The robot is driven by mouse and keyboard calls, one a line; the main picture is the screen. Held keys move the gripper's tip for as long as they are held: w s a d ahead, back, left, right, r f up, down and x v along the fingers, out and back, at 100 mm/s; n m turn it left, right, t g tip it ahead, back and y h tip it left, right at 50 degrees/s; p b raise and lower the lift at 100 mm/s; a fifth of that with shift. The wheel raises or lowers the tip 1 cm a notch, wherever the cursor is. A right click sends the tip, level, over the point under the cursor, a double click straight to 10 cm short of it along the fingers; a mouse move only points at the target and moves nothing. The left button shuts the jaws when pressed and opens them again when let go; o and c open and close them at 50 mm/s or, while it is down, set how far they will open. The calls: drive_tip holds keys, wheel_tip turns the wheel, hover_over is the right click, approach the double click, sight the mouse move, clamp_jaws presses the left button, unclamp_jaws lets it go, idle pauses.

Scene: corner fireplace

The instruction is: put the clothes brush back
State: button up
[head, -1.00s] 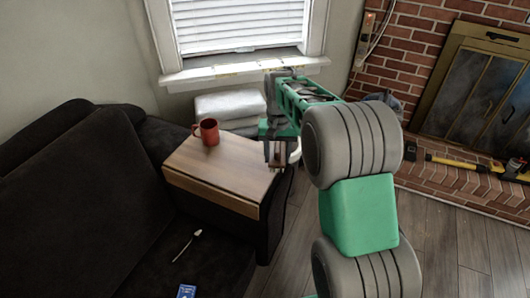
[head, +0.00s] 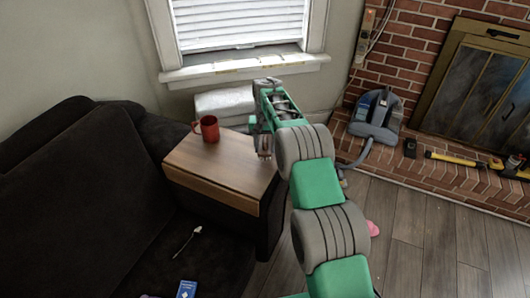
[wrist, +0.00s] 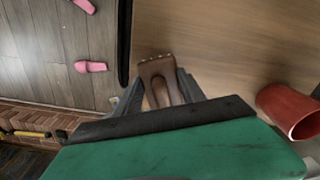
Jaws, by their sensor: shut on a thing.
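My gripper (wrist: 162,92) is shut on the clothes brush (wrist: 158,70), a brown wooden piece with a pale-dotted end. In the head view the brush (head: 264,147) shows small below my gripper (head: 262,134), at the back right part of the wooden armrest tray (head: 215,175). In the wrist view the brush lies over the tray's wood surface (wrist: 225,45). I cannot tell whether it touches the tray. The jaws hide part of the brush.
A red mug (head: 209,128) stands on the tray's back left, close to my gripper in the wrist view (wrist: 288,108). A spoon (head: 187,241) and a blue card box (head: 186,289) lie on the dark sofa (head: 100,200). A vacuum (head: 376,116) stands on the brick hearth.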

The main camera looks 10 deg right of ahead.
drive_tip(key=shift+f, duration=1.45)
drive_tip(key=shift+f, duration=0.1)
drive_tip(key=o, duration=1.2)
drive_tip(key=shift+f, duration=0.1)
